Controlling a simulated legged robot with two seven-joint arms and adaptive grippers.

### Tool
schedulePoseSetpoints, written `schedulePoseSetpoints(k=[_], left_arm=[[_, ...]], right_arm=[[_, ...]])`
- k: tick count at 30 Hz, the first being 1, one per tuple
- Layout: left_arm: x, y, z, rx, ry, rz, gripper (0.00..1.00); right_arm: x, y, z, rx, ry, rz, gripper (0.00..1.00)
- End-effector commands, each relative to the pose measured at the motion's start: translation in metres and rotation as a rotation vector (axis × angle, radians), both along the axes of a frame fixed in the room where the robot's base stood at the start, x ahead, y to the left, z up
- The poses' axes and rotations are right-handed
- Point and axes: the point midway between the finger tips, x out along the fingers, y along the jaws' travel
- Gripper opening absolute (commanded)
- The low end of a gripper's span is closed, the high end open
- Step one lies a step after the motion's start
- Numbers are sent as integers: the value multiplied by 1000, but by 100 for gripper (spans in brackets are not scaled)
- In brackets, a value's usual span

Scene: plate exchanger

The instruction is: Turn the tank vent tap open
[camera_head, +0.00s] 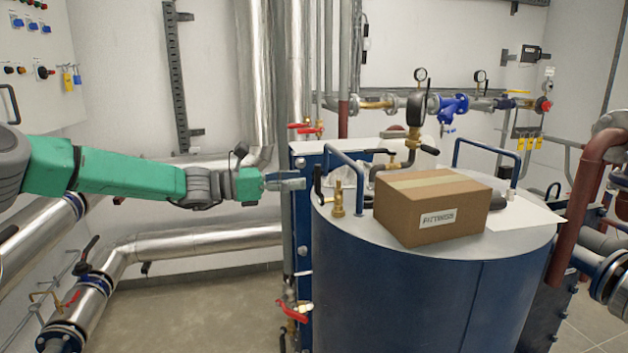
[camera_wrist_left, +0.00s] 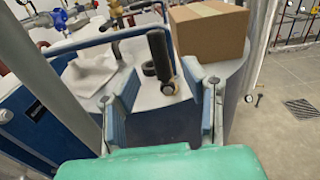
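The tank vent tap (camera_head: 338,202) is a small brass fitting on the left part of the round blue tank's top. A black lever stands upright beside it. In the left wrist view the tap's black lever (camera_wrist_left: 158,52) rises from a brass base, between and beyond my fingertips. My left gripper (camera_head: 285,181) is just left of the tank rim and the tap, with fingers pointing at it. In the left wrist view its two fingers (camera_wrist_left: 164,108) are spread apart with nothing between them. No contact with the lever shows. My right gripper is not in view.
Blue rails (camera_head: 346,165) rise from the tank's top. A blue plate-exchanger frame (camera_head: 302,230) stands close beside the gripper.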

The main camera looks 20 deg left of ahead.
Motion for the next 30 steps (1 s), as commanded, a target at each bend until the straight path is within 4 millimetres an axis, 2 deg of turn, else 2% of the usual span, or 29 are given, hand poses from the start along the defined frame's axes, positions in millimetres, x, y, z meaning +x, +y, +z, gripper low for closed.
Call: schedulePoseSetpoints(k=[1, 3, 9, 30], left_arm=[[-6, 13, 0, -3, -1, 5, 39], [-13, 26, -1, -4, 0, 6, 39], [-29, 51, -2, -2, 2, 5, 39], [-35, 56, -7, 5, 6, 0, 39]], right_arm=[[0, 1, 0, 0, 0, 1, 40], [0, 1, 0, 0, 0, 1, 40], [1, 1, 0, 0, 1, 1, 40], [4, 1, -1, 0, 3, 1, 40]])
